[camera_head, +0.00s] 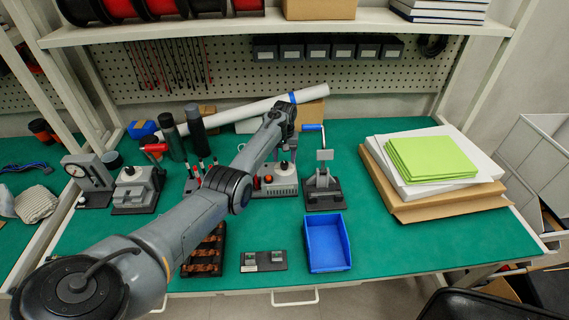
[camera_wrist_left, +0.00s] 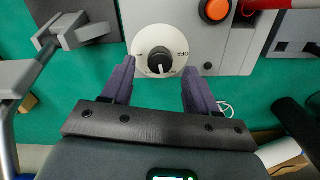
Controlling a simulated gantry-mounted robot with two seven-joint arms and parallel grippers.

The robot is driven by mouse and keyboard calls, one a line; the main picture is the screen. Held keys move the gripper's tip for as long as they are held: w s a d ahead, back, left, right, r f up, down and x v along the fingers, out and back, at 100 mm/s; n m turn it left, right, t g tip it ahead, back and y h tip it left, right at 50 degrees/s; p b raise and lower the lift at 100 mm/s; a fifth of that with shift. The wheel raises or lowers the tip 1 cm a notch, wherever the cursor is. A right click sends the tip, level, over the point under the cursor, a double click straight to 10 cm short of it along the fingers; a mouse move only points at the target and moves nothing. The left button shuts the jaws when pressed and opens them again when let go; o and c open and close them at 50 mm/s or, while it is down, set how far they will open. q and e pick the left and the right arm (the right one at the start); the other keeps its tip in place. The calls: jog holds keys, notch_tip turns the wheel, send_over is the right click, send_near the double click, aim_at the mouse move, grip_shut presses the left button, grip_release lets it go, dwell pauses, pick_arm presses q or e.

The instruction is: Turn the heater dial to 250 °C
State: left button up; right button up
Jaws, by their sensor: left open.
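The heater is a light grey box (camera_head: 285,184) on the green bench, with an orange button (camera_wrist_left: 215,10) on top. Its black dial knob (camera_wrist_left: 160,60) sits on a round white scale plate in the left wrist view. A small white mark shows on the knob's lower side in that view. Print is visible at the plate's left and right edges, but I cannot read the setting surely. My left gripper (camera_wrist_left: 158,72) is open, its two dark fingers apart on either side of the dial's near edge. I cannot tell whether they touch it. In the head view the left wrist (camera_head: 280,115) is above and behind the heater.
A grey press with a blue handle (camera_head: 323,187) stands right of the heater. A blue bin (camera_head: 328,245) and a small dark fixture (camera_head: 264,261) are in front. Dark cylinders (camera_head: 196,130) stand behind left. Green sheets (camera_head: 430,158) lie on a stack at right.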

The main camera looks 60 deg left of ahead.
aim_at(284, 166)
pick_arm(q)
jog(key=shift+f+b, duration=0.4)
jog(key=shift+f, duration=0.9)
jog(key=c, duration=1)
jog(key=shift+c, duration=0.2)
